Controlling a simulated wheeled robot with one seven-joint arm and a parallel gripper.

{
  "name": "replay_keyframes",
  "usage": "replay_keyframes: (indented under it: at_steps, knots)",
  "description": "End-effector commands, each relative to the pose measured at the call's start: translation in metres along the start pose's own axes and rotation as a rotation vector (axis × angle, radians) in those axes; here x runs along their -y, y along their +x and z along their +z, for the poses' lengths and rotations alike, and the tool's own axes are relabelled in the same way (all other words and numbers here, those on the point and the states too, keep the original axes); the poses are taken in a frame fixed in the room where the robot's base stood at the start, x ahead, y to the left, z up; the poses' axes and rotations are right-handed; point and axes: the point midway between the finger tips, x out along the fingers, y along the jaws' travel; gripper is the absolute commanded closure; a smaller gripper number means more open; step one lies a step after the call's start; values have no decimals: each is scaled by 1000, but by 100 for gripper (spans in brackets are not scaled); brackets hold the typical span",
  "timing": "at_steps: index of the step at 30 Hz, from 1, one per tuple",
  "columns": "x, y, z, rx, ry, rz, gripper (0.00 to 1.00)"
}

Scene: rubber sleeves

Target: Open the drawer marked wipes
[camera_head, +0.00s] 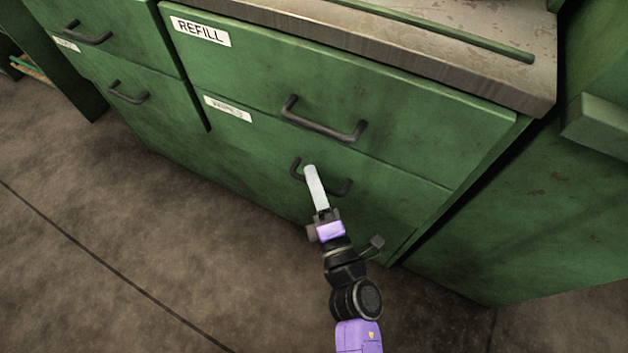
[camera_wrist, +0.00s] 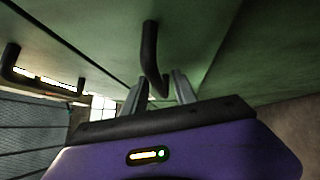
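The lower green drawer (camera_head: 250,160) has a small white label (camera_head: 228,108) whose lettering is too blurred to read surely. Its dark bar handle (camera_head: 342,188) is partly hidden by my gripper (camera_head: 311,172) in the head view. In the wrist view, my two fingers (camera_wrist: 158,92) stand apart on either side of a dark handle (camera_wrist: 151,52), with gaps visible beside the bar. The drawer front looks flush with the cabinet, so it appears closed.
Above is a drawer marked REFILL (camera_head: 200,31) with its own handle (camera_head: 322,122), under a worn countertop (camera_head: 400,50). More green drawers (camera_head: 120,60) stand to the left. A green cabinet (camera_head: 540,200) stands at right. The floor (camera_head: 130,230) in front is clear.

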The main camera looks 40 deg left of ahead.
Motion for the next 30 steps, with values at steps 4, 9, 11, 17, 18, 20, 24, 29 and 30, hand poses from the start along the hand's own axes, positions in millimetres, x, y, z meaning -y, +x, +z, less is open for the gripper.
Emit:
replay_keyframes:
  at_steps: [4,9,11,17,18,20,24,29,30]
  knots:
    - [0,0,0,0,0,0,80]
    - [0,0,0,0,0,0,100]
    - [0,0,0,0,0,0,100]
    - [0,0,0,0,1,0,100]
    - [0,0,0,0,1,0,100]
    - [0,0,0,0,1,-1,100]
    - [0,-1,0,0,1,-1,100]
    - [0,-1,0,0,1,-1,100]
    - [0,-1,0,0,1,-1,100]
